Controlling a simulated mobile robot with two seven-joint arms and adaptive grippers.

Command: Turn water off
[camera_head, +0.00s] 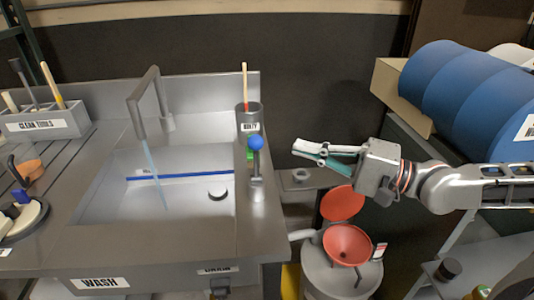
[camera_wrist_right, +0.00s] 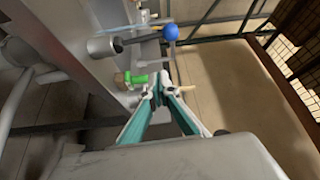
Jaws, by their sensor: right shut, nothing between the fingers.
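The grey faucet (camera_head: 146,100) arches over the sink, and a pale blue water stream (camera_head: 152,165) runs from its spout into the basin (camera_head: 115,190). A lever with a blue ball knob (camera_head: 256,143) stands upright at the sink's right edge; the knob also shows in the right wrist view (camera_wrist_right: 170,32). My right gripper (camera_head: 297,149) is shut and empty, to the right of the knob and apart from it. Its fingertips (camera_wrist_right: 160,88) show below the knob in the right wrist view. My left gripper is not in view.
A cup marked dirty (camera_head: 249,122) holding a brush stands behind the lever. A green part (camera_head: 250,155) sits close by it. Red funnels (camera_head: 347,244) top a drum below my right gripper. A blue barrel (camera_head: 465,95) lies at the right. A clean tools holder (camera_head: 45,122) stands at the left.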

